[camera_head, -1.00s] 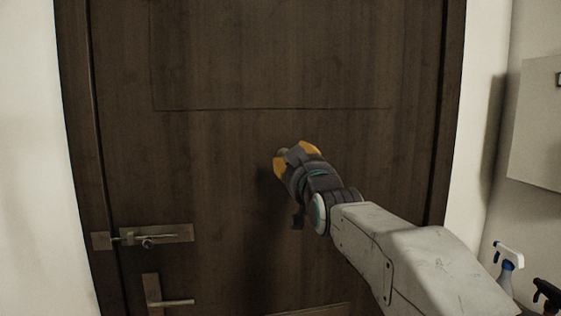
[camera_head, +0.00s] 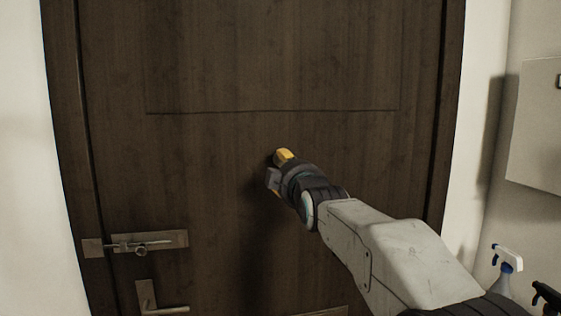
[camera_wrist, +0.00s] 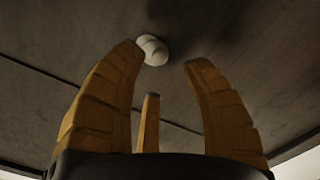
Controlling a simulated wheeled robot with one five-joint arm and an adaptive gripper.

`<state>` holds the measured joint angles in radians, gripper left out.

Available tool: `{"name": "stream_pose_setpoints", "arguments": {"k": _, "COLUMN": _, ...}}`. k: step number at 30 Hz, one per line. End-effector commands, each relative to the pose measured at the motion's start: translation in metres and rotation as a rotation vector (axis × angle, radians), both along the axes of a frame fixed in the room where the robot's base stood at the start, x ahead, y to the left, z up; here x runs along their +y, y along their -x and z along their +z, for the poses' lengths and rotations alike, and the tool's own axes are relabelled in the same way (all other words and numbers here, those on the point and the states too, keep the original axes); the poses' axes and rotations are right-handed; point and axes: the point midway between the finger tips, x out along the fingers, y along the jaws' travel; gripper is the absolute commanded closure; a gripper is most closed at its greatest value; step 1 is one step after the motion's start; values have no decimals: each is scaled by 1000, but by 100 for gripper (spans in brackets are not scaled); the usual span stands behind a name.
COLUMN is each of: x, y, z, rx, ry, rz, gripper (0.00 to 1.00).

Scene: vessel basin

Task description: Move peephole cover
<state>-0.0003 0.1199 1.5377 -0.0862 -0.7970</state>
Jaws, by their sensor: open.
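The peephole cover (camera_wrist: 152,49) shows in the wrist view as a small pale rounded piece on the dark door. It lies just beyond my fingertips, close to the left finger's tip. My gripper (camera_wrist: 166,55) is open, its yellow fingers spread apart with nothing between them. In the head view my gripper (camera_head: 277,165) is in front of the middle of the brown wooden door (camera_head: 200,170), below a horizontal groove. The cover cannot be made out in the head view, where my gripper hides that part of the door.
A sliding bolt (camera_head: 140,244) and a lever handle (camera_head: 160,300) are at the door's lower left. A spray bottle (camera_head: 505,265) and a dark one (camera_head: 546,295) stand at lower right, below a pale wall panel (camera_head: 535,125).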

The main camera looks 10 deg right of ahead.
Motion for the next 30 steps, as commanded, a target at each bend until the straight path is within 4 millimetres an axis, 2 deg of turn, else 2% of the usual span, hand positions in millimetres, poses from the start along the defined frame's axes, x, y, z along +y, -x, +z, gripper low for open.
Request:
{"name": "stream_pose_setpoints", "arguments": {"k": 6, "x": 0, "y": -28, "z": 2, "rx": 1, "ry": -2, "rz": 0, "gripper": 57}}
{"name": "stream_pose_setpoints", "arguments": {"k": 12, "x": 0, "y": -45, "z": 1, "rx": 1, "ry": -3, "rz": 0, "gripper": 57}}
{"name": "stream_pose_setpoints", "arguments": {"k": 18, "x": 0, "y": -52, "z": 1, "rx": -1, "ry": -3, "rz": 0, "gripper": 57}}
{"name": "stream_pose_setpoints", "arguments": {"k": 28, "x": 0, "y": -53, "z": 0, "rx": -1, "ry": -3, "rz": 0, "gripper": 56}}
{"name": "stream_pose_setpoints", "arguments": {"k": 30, "x": 0, "y": -53, "z": 0, "rx": -1, "ry": -3, "rz": 0, "gripper": 62}}
